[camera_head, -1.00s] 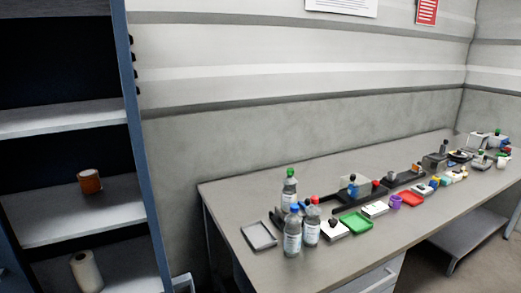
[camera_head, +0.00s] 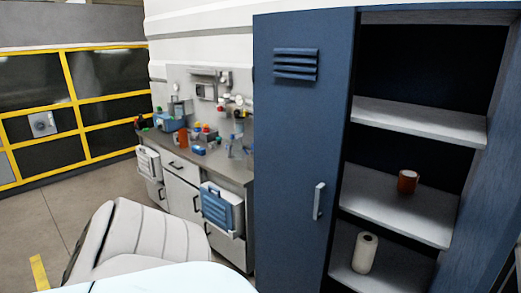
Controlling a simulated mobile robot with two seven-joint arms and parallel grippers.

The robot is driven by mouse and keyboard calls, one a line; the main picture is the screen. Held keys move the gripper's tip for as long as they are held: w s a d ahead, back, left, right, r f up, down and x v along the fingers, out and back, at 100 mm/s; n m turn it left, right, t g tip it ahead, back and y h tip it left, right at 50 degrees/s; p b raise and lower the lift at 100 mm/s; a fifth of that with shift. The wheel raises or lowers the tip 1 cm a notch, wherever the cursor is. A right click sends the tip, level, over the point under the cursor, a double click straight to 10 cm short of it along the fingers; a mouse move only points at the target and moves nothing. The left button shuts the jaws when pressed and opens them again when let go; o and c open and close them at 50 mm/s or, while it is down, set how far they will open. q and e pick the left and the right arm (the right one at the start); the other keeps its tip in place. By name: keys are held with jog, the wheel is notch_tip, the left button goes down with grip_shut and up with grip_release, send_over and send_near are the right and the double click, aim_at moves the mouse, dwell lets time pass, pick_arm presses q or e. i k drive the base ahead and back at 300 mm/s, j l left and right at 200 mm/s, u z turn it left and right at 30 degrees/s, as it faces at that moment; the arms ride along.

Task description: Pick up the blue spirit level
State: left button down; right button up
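I cannot make out a blue spirit level in the head view. Small blue items (camera_head: 199,150) lie on the far workbench (camera_head: 232,167), but they are too small to identify. Neither of my grippers shows.
A blue cabinet (camera_head: 300,150) with an open shelf side stands at the right. Its shelves hold an orange-brown cup (camera_head: 407,181) and a white roll (camera_head: 364,252). A blue-and-white case (camera_head: 220,207) is at the bench front. A yellow-framed dark wall (camera_head: 97,108) stands at the left, with open floor before it.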

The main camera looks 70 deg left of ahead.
aim_at(200, 151)
jog(key=u, duration=3.05)
jog(key=i+u, duration=0.25)
jog(key=i, duration=0.25)
jog(key=i+u, duration=0.25)
jog(key=i, duration=0.3)
jog(key=i+u, duration=0.25)
jog(key=i, duration=1.35)
jog(key=i+l+z, duration=0.1)
jog(key=i+z, duration=0.3)
jog(key=i, duration=0.35)
jog(key=i+j+z, duration=0.2)
jog(key=i+z, duration=0.15)
jog(key=i, duration=0.4)
jog(key=i+z, duration=0.2)
jog(key=i, duration=0.25)
jog(key=i+j+z, duration=0.1)
jog(key=i+z, duration=0.15)
jog(key=i, duration=0.2)
jog(key=i+j+z, duration=0.2)
jog(key=i, duration=0.25)
jog(key=z, duration=0.4)
